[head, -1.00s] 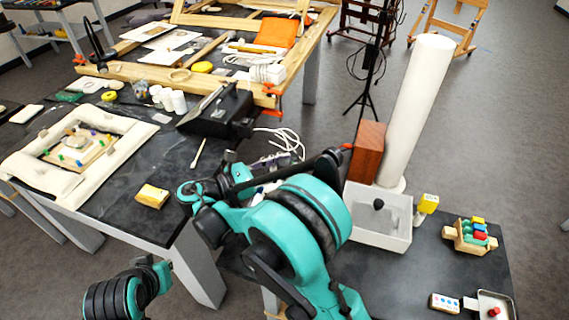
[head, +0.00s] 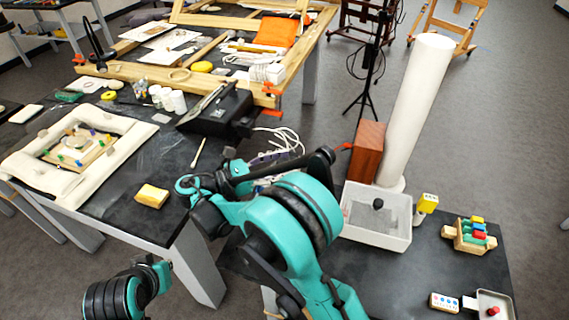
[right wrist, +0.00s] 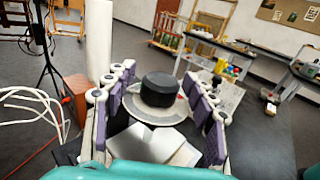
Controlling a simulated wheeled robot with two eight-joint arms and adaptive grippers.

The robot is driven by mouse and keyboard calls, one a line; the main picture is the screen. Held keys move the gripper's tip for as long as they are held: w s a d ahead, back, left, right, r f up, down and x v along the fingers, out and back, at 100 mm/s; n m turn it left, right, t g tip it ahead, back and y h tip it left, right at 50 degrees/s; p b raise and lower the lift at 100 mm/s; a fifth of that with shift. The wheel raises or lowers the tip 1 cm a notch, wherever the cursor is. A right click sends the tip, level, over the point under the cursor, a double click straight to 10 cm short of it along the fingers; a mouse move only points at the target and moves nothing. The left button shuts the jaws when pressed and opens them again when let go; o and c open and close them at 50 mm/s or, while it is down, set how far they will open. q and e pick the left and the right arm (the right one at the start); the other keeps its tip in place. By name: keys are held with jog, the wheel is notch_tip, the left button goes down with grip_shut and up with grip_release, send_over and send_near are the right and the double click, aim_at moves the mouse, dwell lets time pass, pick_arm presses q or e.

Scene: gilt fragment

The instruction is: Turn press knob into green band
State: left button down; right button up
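In the right wrist view a black round knob (right wrist: 159,88) stands on a pale grey round dial (right wrist: 152,110). My right gripper (right wrist: 158,92) is open, with one row of purple-padded fingers on each side of the knob. Gaps show between the pads and the knob. No green band can be made out on the dial. In the head view my right arm hides the knob and dial; only a bit of the purple fingers (head: 278,160) shows behind the arm. My left gripper is outside the views; only a left arm link shows at the bottom left.
A white tray (head: 350,222) with a black knob, a brown block (head: 368,150) and a tall white cylinder (head: 419,100) stand close to the right arm. White cords (right wrist: 30,108) lie left of the gripper. A toy block rack (head: 470,236) sits at the right.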

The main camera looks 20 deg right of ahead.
aim_at(285, 162)
notch_tip(285, 162, up, 10)
dwell(0.6)
